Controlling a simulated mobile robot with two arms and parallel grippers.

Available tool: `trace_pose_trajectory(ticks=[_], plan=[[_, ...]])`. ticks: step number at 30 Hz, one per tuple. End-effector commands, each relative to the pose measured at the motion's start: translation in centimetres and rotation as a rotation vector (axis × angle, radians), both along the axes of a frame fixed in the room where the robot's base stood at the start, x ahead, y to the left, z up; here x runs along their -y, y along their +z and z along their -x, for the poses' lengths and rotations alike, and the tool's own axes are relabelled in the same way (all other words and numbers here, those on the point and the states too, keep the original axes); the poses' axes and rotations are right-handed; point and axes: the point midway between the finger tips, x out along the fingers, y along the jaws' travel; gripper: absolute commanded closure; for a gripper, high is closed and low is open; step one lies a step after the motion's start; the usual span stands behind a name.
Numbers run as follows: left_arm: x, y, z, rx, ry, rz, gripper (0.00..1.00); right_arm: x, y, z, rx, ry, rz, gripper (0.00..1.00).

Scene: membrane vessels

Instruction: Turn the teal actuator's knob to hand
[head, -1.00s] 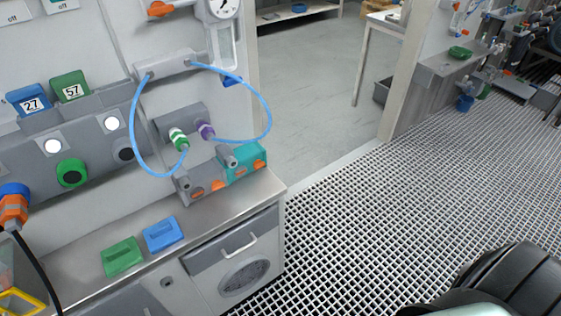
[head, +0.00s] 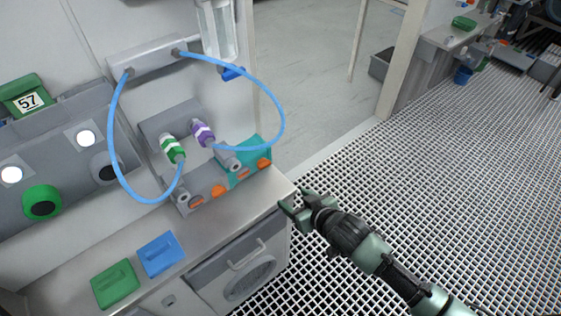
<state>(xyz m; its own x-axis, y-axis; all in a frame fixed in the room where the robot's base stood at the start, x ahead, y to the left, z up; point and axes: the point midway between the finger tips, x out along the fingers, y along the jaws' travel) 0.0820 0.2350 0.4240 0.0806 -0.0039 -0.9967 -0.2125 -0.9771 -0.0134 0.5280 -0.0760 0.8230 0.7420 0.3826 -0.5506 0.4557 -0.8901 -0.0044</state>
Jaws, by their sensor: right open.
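The teal actuator (head: 258,147) stands at the right end of the steel counter, at the right of a row of grey blocks, in the head view. An orange knob (head: 264,163) sits on its front. A grey round fitting (head: 234,164) is at its left, with another orange part (head: 243,174) below. Which way the knob points is too small to tell. My right gripper (head: 293,208) is open and empty, off the counter's right front corner, below and to the right of the actuator and apart from it. My left gripper is not in view.
Blue hoses (head: 281,112) loop in front of the wall panel, down to a green-banded connector (head: 172,148) and a purple one (head: 203,134). Green (head: 115,284) and blue (head: 160,253) blocks lie on the counter (head: 215,222).

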Motion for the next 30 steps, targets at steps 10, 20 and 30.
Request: trace_pose_trajectory(ticks=[10,20,30], plan=[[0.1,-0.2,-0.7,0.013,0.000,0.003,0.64,-2.3,4.8,-2.7,0.125,0.107,-0.063,0.40],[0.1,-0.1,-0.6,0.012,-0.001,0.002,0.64,-4.0,6.1,-4.3,0.164,0.155,-0.098,0.40],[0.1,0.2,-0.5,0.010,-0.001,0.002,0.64,-6.8,4.1,-8.1,0.164,0.155,-0.096,0.40]])
